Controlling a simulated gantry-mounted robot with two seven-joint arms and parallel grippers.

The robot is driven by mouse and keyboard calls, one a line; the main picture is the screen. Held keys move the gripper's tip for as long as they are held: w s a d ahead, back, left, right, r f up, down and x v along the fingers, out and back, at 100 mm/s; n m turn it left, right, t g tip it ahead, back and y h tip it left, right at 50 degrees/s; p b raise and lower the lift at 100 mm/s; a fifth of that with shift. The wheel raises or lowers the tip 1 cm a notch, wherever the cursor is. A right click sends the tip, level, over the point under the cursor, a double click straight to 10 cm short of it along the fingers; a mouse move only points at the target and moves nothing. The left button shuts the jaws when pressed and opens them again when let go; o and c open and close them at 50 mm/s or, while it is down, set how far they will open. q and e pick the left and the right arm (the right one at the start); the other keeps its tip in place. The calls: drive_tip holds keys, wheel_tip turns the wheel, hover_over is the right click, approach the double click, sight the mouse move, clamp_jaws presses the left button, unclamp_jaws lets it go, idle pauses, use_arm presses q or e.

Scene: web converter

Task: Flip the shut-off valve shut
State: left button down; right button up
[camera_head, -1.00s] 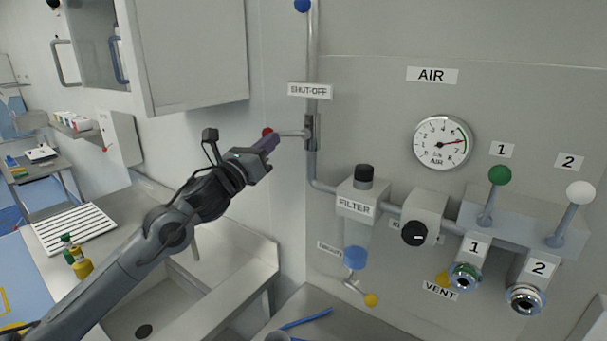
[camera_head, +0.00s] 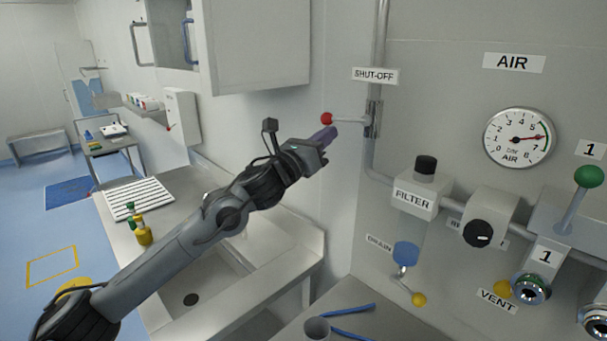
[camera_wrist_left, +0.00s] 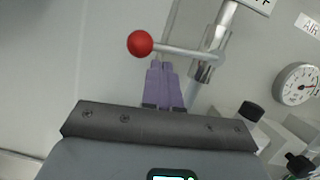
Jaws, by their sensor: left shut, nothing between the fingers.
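The shut-off valve (camera_head: 373,119) sits on a vertical grey pipe under the SHUT-OFF label (camera_head: 375,75). Its lever (camera_head: 350,119) points left, about square to the pipe, and ends in a red ball (camera_head: 327,118). In the left wrist view, the red ball (camera_wrist_left: 140,43) and lever (camera_wrist_left: 183,50) lie just beyond the fingertips. My left gripper (camera_head: 332,133) has purple fingers, shut and empty, just below the lever near the ball. The fingers (camera_wrist_left: 162,66) also show in the left wrist view, pressed together. I cannot tell whether they touch the lever. My right gripper is not in view.
The AIR gauge (camera_head: 517,138) reads about 6. The filter (camera_head: 415,203), a black knob (camera_head: 478,233) and a green-knobbed lever (camera_head: 589,177) are to the right. A cabinet (camera_head: 257,45) hangs upper left. A sink counter (camera_head: 215,262) lies below my arm.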

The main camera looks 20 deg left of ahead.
use_arm(q)
drive_tip(key=f+b+v, duration=0.1)
drive_tip(key=b+v, duration=0.1)
drive_tip(key=v, duration=0.9)
drive_tip(key=shift+s+d, duration=0.2)
drive_tip(key=shift+s, duration=0.1)
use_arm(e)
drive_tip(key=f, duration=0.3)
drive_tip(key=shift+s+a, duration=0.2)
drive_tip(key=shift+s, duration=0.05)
use_arm(q)
drive_tip(key=shift+f, duration=0.1)
